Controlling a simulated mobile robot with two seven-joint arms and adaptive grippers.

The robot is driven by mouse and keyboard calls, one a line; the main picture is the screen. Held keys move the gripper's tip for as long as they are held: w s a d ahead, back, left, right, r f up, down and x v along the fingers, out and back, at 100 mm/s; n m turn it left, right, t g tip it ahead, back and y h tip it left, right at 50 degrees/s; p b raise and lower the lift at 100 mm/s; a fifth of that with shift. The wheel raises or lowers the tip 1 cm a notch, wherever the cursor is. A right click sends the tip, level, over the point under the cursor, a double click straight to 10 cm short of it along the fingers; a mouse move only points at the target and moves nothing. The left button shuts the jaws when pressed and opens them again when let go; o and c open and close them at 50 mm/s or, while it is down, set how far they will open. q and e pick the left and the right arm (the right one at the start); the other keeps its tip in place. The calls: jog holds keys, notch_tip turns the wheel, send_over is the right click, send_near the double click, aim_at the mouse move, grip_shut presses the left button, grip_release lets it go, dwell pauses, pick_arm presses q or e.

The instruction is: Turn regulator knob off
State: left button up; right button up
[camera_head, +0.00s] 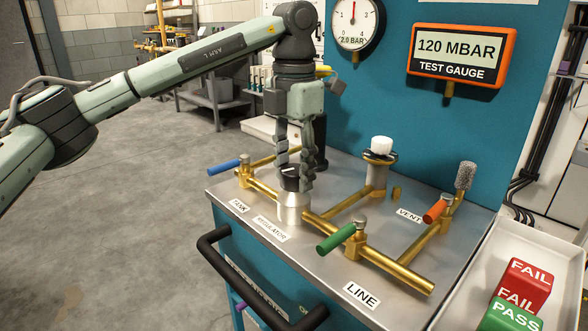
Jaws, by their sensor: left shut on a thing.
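My right gripper is not in view.
Brass pipes carry a blue-handled tank valve (224,167), a green-handled line valve (336,238) and an orange-handled vent valve (434,211). A burner with a white top (381,146) stands behind. The orange test gauge (461,55) reads 120 MBAR. FAIL and PASS blocks lie at right.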

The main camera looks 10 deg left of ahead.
aim_at(294, 168)
pick_arm(q)
jog(key=n, duration=0.2)
jog(key=shift+n, duration=0.6)
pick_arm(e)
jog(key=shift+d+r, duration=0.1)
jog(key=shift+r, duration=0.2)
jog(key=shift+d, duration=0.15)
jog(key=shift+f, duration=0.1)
pick_arm(q)
jog(key=o, duration=1.2)
jog(key=shift+c, duration=0.2)
notch_tip(294, 168, up, 12)
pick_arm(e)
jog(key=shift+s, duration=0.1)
